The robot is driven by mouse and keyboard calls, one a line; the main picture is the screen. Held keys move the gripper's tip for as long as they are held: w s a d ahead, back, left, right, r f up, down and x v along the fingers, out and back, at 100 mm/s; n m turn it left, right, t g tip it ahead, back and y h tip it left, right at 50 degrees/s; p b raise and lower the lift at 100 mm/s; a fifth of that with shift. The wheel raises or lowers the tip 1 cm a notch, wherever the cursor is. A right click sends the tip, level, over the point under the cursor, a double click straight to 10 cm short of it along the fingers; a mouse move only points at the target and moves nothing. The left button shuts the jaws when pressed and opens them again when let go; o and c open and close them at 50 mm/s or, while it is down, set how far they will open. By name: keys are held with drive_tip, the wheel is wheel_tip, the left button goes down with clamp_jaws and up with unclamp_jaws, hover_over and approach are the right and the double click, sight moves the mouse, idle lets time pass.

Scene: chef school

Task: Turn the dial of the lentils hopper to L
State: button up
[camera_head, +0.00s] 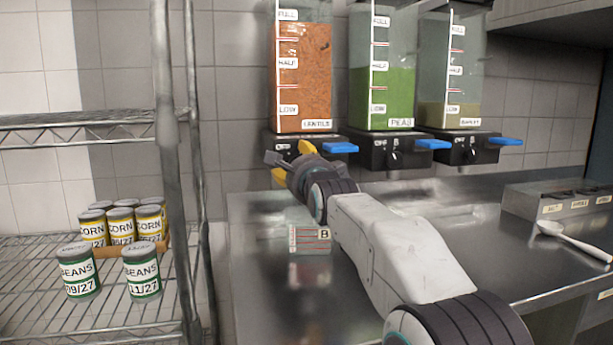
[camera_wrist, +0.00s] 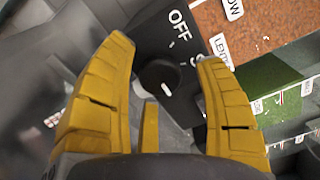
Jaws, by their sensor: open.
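The lentils hopper (camera_head: 305,75) hangs on the wall at the left of three hoppers, filled with orange-brown lentils to above the half mark. Its dispenser base is partly hidden by my gripper (camera_head: 290,162) in the head view. In the wrist view the round black dial (camera_wrist: 160,77) with a white mark lies between the two yellow fingers of my gripper (camera_wrist: 172,55). The fingers are open, one on each side of the dial, with gaps visible. The word OFF shows above the dial; the smaller mark to its right is partly hidden by a finger.
A blue lever (camera_head: 341,148) sticks out right of the lentils dial. The peas hopper (camera_head: 383,95) and another hopper (camera_head: 451,85) hang to the right. A clear container marked B (camera_head: 310,240) stands on the steel counter (camera_head: 262,300) below. A wire shelf post (camera_head: 172,170) rises at left.

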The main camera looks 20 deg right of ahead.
drive_tip(key=s, duration=1)
drive_tip(key=shift+s, duration=0.4)
drive_tip(key=s+f+n+g+p, duration=0.3)
drive_tip(key=s+n+g+p, duration=0.2)
drive_tip(key=s, duration=0.6)
drive_tip(key=s+f+n+g+p, duration=0.3)
drive_tip(key=s+n+g+p, duration=0.1)
drive_tip(key=s+n+p, duration=0.5)
drive_tip(key=s+f+n+g+p, duration=0.3)
drive_tip(key=s+n+g+p, duration=0.2)
drive_tip(key=s+p, duration=0.5)
drive_tip(key=s+n, duration=0.2)
drive_tip(key=shift+s+d+f+g, duration=0.15)
drive_tip(key=shift+s+f+g, duration=0.15)
drive_tip(key=shift+s, duration=0.1)
